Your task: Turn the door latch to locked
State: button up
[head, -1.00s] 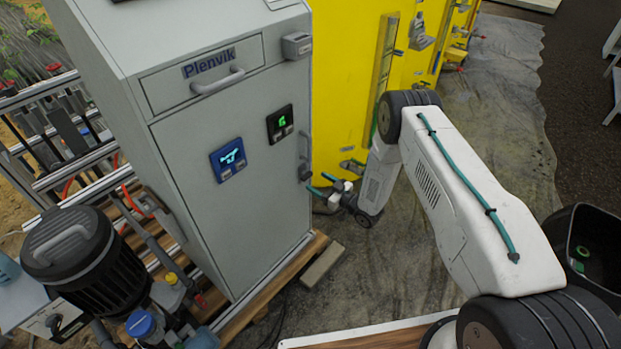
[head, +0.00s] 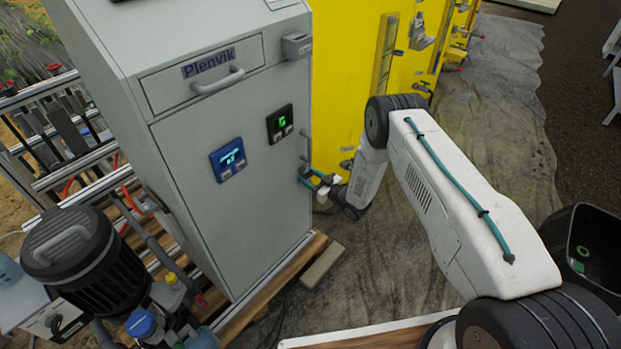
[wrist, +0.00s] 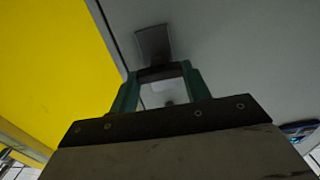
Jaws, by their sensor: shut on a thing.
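The grey cabinet door (head: 220,230) carries a small dark latch (head: 303,172) low on its right edge, below a bar handle. My gripper (head: 314,181), with teal fingers, is at the latch from the right. In the wrist view, my gripper (wrist: 161,80) has its two fingers on either side of a dark piece of the latch (wrist: 153,44) and is shut on it. A plate-like part of the latch stands out beyond the fingertips. The latch's exact angle is hard to tell, since my fingers partly cover it in the head view.
A yellow panel (head: 340,80) with fittings stands right beside the cabinet. A black motor (head: 80,260) and bottles are at the front left. A dark bin (head: 585,240) is at the right. The grey floor sheet between is mostly clear.

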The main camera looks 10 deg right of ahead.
jog(key=n, duration=0.4)
jog(key=shift+a+n, duration=0.1)
jog(key=shift+n, duration=0.2)
jog(key=n, duration=0.4)
jog(key=shift+n, duration=0.3)
jog(key=n, duration=0.4)
jog(key=shift+s+f, duration=0.1)
jog(key=shift+a+f+n, duration=0.1)
jog(key=shift+n, duration=2.3)
jog(key=o, duration=1)
